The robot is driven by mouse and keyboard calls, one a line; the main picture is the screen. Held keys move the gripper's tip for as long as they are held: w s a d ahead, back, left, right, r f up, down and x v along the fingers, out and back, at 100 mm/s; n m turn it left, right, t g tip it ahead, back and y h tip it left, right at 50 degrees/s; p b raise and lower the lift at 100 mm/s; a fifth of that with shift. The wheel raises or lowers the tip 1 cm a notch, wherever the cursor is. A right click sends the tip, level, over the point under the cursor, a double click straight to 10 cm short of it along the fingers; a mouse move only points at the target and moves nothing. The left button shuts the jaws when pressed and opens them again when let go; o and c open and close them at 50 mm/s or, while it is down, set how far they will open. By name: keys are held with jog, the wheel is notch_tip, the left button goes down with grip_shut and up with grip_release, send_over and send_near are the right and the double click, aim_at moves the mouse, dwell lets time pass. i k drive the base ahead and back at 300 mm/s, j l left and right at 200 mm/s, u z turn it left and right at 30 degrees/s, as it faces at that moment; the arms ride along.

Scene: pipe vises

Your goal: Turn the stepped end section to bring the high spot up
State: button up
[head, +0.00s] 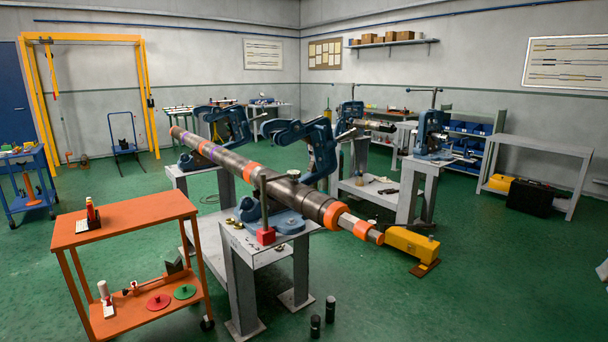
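A long dark pipe (232,163) lies level across the stands, running from the back left to the front right, with orange bands along it. Its stepped end section (318,208) narrows towards the front right, past two orange bands (335,215) and a thin tip (376,237). A blue vise (322,150) stands open-armed behind the pipe near this end, and a second blue vise (238,124) stands further back. A blue base (289,222) lies under the pipe. A high spot cannot be made out. My gripper is not in view.
An orange cart (122,220) stands at the front left, with a few tools on it. A yellow block (411,243) is beyond the pipe's tip. Two dark cylinders (330,309) stand on the floor in front. Green floor is free at the front right.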

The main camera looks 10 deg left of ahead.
aim_at(326, 211)
jog(key=i+j, duration=0.25)
jog(key=j, duration=0.15)
jog(key=i+j, duration=0.25)
jog(key=j, duration=0.15)
jog(key=i+j, duration=0.25)
jog(key=j, duration=0.2)
jog(key=i+j, duration=0.55)
jog(key=j, duration=0.25)
jog(key=i+j, duration=0.25)
jog(key=j, duration=0.15)
jog(key=i+j, duration=0.25)
jog(key=j, duration=0.15)
jog(key=z, duration=0.05)
